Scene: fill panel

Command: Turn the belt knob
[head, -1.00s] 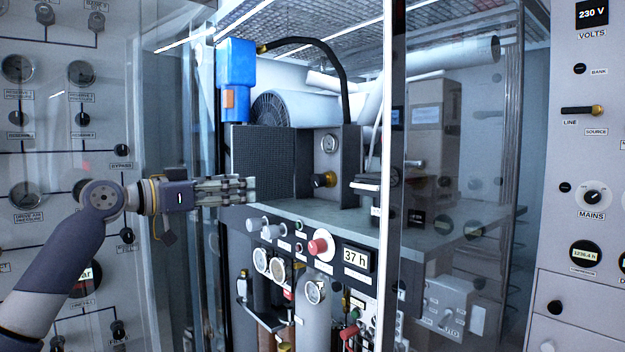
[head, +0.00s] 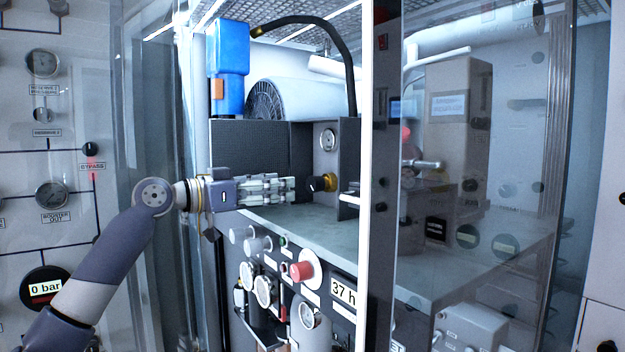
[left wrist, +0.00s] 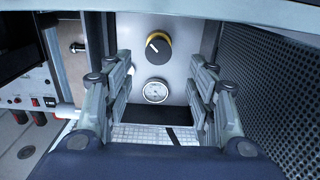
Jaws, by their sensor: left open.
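A black knob with a yellow ring (head: 323,183) sits on the grey back panel of the bay, below a small round gauge (head: 327,140). I read no label on it, so I cannot confirm it is the belt knob. My left gripper (head: 293,188) reaches in from the left above the bay's worktop, its fingertips a short way left of the knob. In the left wrist view the knob (left wrist: 158,47) shows its white pointer line, beyond and between the spread fingers of my left gripper (left wrist: 163,72). The gripper is open, empty and apart from the knob. My right gripper is not in view.
A white upright post (head: 378,280) and clear panels stand right of the bay. A perforated dark wall (head: 262,145) is behind my gripper. Below the worktop (head: 330,235) is a panel with a red button (head: 301,271) and several gauges. A blue unit (head: 229,60) is above.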

